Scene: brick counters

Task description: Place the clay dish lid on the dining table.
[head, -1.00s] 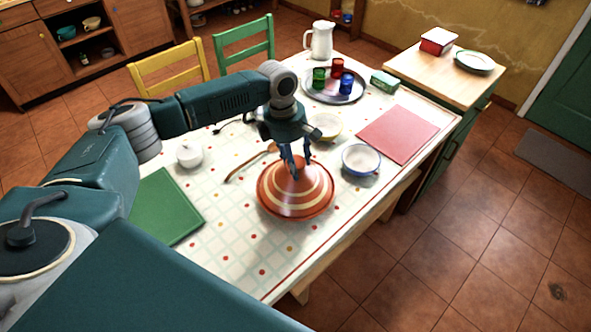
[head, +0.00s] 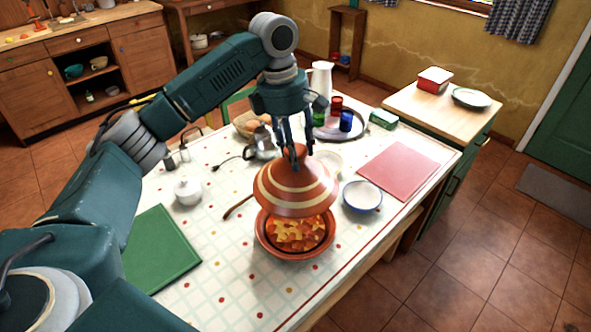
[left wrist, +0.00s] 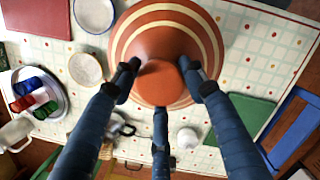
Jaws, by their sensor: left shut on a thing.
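The clay dish lid (head: 296,192) is a terracotta cone with cream stripes. My left gripper (head: 296,150) is shut on its top knob and holds it above the clay dish (head: 266,245). The dish stands on the dining table (head: 225,262) and holds orange and yellow food, now partly uncovered. In the left wrist view the lid (left wrist: 168,30) sits between the fingers of my left gripper (left wrist: 160,85); the dish is hidden behind it there. My right gripper is not in view.
A blue-rimmed bowl (head: 362,197) and a red mat (head: 400,165) lie right of the lid. A green mat (head: 165,250), a white lidded pot (head: 188,191) and a kettle (head: 262,147) are to the left. Clear tablecloth lies between the green mat and the dish.

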